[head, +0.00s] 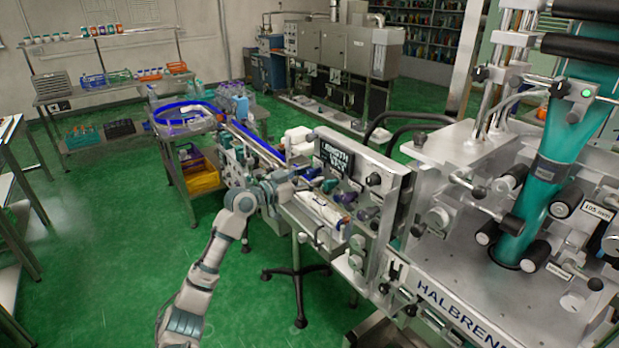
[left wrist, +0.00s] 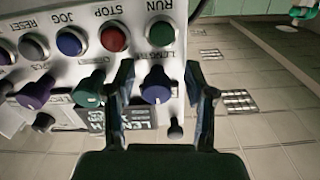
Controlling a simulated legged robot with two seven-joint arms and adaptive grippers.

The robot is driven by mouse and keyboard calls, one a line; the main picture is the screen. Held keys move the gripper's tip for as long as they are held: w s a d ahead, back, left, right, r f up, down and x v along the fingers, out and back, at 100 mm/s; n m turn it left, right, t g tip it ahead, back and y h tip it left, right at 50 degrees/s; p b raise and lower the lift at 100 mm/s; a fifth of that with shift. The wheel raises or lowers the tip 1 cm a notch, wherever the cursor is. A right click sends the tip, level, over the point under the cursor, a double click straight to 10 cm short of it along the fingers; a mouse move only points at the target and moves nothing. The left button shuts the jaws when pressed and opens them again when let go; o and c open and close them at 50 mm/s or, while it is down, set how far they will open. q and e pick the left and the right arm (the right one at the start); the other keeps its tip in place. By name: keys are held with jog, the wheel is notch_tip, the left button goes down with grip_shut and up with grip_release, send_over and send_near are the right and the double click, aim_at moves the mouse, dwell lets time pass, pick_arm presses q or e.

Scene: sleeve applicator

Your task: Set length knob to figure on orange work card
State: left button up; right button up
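The length knob (left wrist: 156,86), dark blue with a white mark, shows in the left wrist view below an upside-down "LENGTH" label. My left gripper (left wrist: 159,72) is open, with one finger on each side of this knob; I cannot tell whether either finger touches it. In the head view my left gripper (head: 288,177) is at the front of the machine's control panel, small and partly lost among the parts. A dark display (head: 337,159) with white lettering is on the panel; its figures are too small to read. I cannot make out an orange work card. My right gripper is not in view.
A green knob (left wrist: 88,92) and a purple knob (left wrist: 36,92) sit beside the length knob. A green RUN button (left wrist: 161,32) and a red STOP button (left wrist: 113,39) are close above. The large labelling machine (head: 465,270) fills the right. Green floor is open at left.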

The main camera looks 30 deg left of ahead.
pick_arm(q)
jog(key=shift+s+a+r, duration=0.1)
jog(key=shift+s+r, duration=0.05)
jog(key=shift+s, duration=0.15)
jog(key=v, duration=1.1)
jog(key=shift+a+f, duration=0.2)
jog(key=shift+f, duration=0.1)
jog(key=shift+s, duration=0.15)
